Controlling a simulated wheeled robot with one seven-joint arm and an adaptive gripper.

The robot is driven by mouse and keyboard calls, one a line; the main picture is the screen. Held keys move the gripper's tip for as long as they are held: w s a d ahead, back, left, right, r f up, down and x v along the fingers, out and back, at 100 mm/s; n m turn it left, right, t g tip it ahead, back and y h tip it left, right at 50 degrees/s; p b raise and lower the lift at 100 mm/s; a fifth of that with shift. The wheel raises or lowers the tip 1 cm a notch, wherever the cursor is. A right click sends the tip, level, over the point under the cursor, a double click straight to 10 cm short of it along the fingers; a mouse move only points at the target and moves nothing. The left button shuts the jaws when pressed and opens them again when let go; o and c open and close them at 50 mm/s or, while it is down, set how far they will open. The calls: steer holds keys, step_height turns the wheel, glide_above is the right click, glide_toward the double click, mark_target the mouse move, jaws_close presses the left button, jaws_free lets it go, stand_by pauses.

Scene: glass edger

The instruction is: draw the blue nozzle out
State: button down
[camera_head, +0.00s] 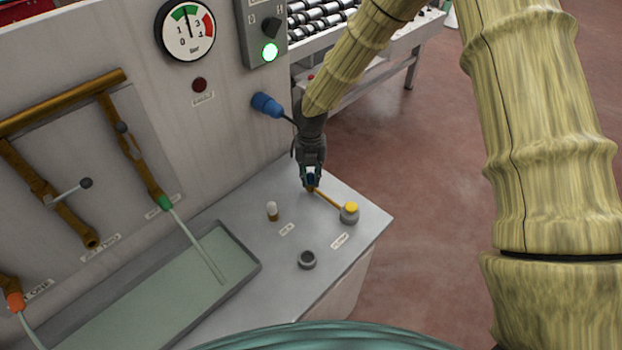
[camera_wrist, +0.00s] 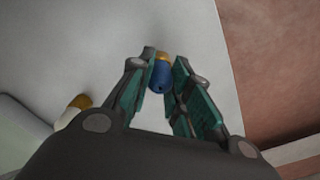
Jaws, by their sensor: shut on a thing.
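The blue nozzle (camera_wrist: 161,76) sits between the green finger pads of my gripper (camera_wrist: 166,88) in the wrist view, with a brass-coloured part just beyond it. In the head view my gripper (camera_head: 311,178) points down over the back right of the grey bench top. It is shut on the blue nozzle (camera_head: 311,180), of which only a small dark blue patch shows between the fingers. The nozzle's lower end and whether it touches the bench are hidden.
Brass pipes with a green nozzle (camera_head: 165,203) and an orange nozzle (camera_head: 14,302) are at left. A blue plug (camera_head: 267,104) juts from the panel.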

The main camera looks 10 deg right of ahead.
steer(key=shift+r+p, duration=0.7)
stand_by(0.6)
steer(key=shift+r+p, duration=1.6)
steer(key=shift+r, duration=0.3)
steer(key=shift+r+p, duration=1.65)
steer(key=shift+r, duration=0.35)
